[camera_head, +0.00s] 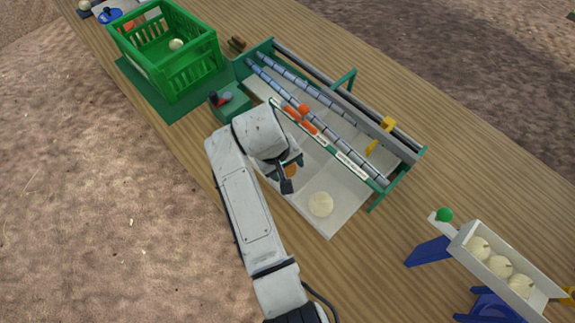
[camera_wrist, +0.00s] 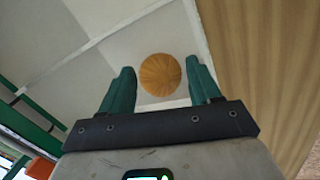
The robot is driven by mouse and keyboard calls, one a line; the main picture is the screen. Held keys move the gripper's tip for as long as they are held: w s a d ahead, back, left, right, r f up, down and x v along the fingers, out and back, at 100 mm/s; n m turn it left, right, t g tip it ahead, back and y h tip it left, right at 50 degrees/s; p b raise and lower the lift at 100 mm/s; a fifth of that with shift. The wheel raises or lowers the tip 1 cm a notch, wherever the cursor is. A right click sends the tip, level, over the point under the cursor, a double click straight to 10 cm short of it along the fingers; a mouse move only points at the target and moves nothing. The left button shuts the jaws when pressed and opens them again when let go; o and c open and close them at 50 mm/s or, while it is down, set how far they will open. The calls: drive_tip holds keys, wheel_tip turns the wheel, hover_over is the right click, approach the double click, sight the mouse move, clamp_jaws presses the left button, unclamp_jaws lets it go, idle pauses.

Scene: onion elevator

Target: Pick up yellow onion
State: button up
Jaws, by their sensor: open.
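The yellow onion (camera_wrist: 160,74) is round and orange-brown in the wrist view. It lies on the white tray (camera_wrist: 130,48), near the tray's edge by the wooden table. My gripper (camera_wrist: 160,85) is open with its two green fingers apart. The onion shows between and just beyond the fingertips. I cannot tell whether a finger touches it. In the head view only a small part of the onion (camera_head: 291,171) shows, mostly hidden by my gripper (camera_head: 290,178).
The roller conveyor (camera_head: 320,100) with orange parts stands behind the tray. A green crate (camera_head: 165,55) holding a pale onion is at the upper left. A white chute (camera_head: 505,262) with several pale onions is at the lower right. Bare table lies between tray and chute.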

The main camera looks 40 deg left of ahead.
drive_tip(key=shift+c, duration=0.3)
drive_tip(key=c, duration=0.7)
drive_tip(key=shift+c, duration=0.3)
